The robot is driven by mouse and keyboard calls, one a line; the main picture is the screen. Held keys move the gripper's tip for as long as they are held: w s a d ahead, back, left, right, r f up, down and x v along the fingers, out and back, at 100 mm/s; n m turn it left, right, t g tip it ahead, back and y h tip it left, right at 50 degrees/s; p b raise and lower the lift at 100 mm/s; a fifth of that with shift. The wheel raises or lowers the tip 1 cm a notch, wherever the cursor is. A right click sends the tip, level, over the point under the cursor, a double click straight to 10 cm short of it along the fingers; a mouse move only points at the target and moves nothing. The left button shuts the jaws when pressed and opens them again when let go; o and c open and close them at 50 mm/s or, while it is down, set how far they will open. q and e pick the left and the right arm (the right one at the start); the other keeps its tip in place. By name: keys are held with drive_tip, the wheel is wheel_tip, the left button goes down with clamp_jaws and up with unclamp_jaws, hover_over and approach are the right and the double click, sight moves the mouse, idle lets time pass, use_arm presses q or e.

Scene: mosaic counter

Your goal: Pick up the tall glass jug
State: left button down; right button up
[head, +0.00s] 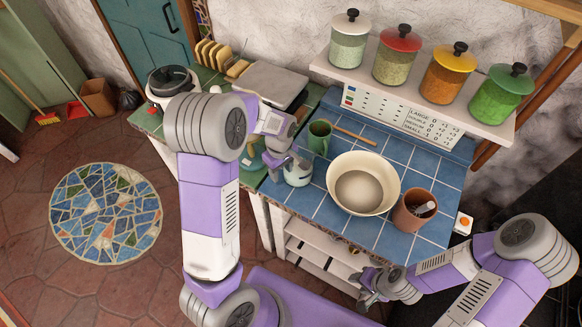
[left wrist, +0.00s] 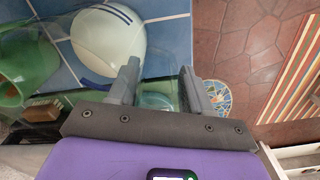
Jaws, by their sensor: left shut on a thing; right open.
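The glass jug (head: 298,173) stands near the front left of the blue tiled counter, clear with a pale, cloudy look low down. My left gripper (head: 287,158) is at its upper left side and is shut on it, covering part of it. In the left wrist view, clear glass (left wrist: 160,92) shows between the two fingers; the exact grip point is hard to make out. My right gripper (head: 368,287) is open and empty, low in front of the counter.
Several lidded jars line the shelf (head: 418,86) above. Tiles in front of the bowl are bare.

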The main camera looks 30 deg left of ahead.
use_arm(q)
wheel_tip(320, 180, up, 10)
drive_tip(key=shift+r+p, duration=0.1)
drive_tip(key=shift+p, duration=0.25)
drive_tip(key=c, duration=1.2)
unclamp_jaws()
clamp_jaws()
